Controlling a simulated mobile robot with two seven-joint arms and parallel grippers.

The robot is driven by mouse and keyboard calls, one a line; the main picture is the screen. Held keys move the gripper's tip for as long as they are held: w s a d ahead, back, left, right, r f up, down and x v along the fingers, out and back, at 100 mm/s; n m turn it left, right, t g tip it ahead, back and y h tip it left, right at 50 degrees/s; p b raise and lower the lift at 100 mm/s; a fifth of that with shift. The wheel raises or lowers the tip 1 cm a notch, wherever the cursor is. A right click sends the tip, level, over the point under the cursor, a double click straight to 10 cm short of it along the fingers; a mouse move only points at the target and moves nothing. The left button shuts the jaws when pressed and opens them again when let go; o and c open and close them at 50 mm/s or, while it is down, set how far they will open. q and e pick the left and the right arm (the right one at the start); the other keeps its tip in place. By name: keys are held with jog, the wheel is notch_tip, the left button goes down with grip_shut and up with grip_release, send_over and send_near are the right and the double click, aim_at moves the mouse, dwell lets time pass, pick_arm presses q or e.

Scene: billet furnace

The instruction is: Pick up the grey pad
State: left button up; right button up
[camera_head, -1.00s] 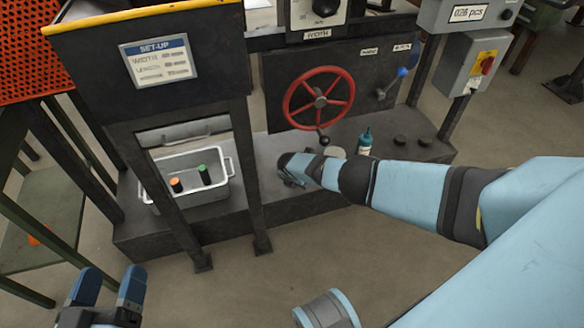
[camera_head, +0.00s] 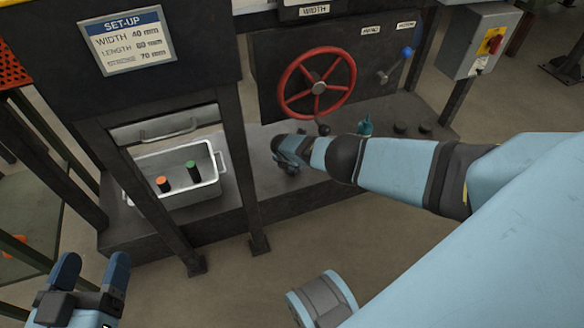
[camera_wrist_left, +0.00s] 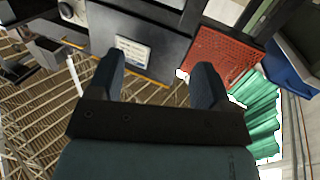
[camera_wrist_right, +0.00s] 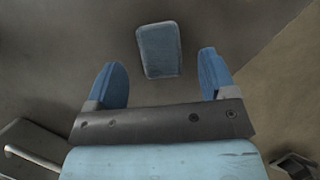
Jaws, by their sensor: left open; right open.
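The grey pad (camera_wrist_right: 159,49) shows in the right wrist view as a small blue-grey block with rounded corners, lying on the dark bench top. My right gripper (camera_wrist_right: 160,76) is open, with one finger to each side of the pad's near end in that picture; the fingers do not touch it, and I cannot tell the height gap. In the head view my right gripper (camera_head: 287,160) is over the bench, and my right arm hides the pad. My left gripper (camera_head: 92,272) is open and empty at the lower left, away from the bench; its fingers also show in the left wrist view (camera_wrist_left: 155,75).
A grey metal bin (camera_head: 206,187) with an orange-topped and a green-topped cylinder stands on the bench (camera_head: 262,208) between dark posts. A red handwheel (camera_head: 318,86), a blue-knobbed lever (camera_head: 407,52) and a teal bottle (camera_head: 366,126) are behind my right arm. Dark knobs (camera_head: 412,129) sit farther right.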

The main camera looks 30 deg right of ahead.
jog(key=b+x, duration=0.1)
jog(key=x, duration=0.1)
jog(key=shift+f+b, duration=0.35)
jog(key=shift+d+f, duration=0.1)
jog(key=c, duration=1)
pick_arm(q)
jog(key=shift+w+a+r+m+t+h, duration=0.1)
jog(key=shift+w+a+m+t+h, duration=0.3)
jog(key=shift+w+m, duration=0.55)
jog(key=shift+s, duration=0.2)
